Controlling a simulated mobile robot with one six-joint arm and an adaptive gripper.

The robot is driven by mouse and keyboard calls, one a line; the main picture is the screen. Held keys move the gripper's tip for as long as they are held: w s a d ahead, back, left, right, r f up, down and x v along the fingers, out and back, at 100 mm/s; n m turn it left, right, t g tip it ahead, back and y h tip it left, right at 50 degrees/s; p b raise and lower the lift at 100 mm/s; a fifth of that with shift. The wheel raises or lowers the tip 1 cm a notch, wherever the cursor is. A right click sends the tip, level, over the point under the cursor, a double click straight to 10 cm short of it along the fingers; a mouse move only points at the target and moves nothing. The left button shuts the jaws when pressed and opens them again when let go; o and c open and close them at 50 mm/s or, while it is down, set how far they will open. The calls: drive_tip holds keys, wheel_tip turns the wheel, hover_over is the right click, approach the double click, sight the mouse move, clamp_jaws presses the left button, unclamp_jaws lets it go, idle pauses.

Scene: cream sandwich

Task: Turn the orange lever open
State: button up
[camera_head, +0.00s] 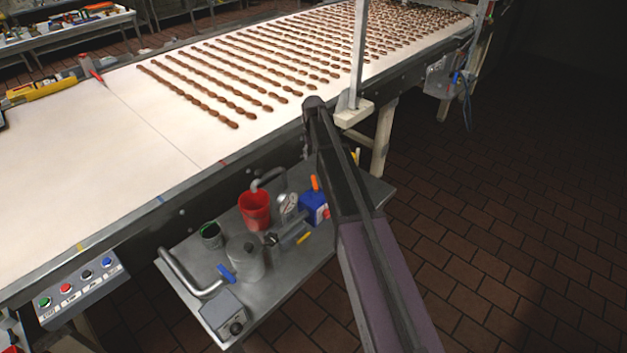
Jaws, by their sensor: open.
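The orange lever (315,183) stands up, slightly tilted, at the top of a blue box-shaped body (313,207) on the grey side table. It is small in the view, and its exact turn position is hard to tell. My dark arm (350,190) reaches up from the bottom right and passes just right of the blue body. The far end of the arm is above and behind the lever in the picture. I cannot make out my gripper's fingers; they do not show.
The grey side table (265,310) also holds a red bucket (254,210), a metal canister (244,258), a gauge (288,207), a bent pipe (183,273) and a blue handle (227,273). A white conveyor (100,160) with rows of brown pieces runs behind. A white post (359,55) stands near my arm.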

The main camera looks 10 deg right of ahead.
sight(314, 178)
drive_tip(key=shift+f+b, duration=4.6)
drive_tip(key=shift+f, duration=0.3)
clamp_jaws()
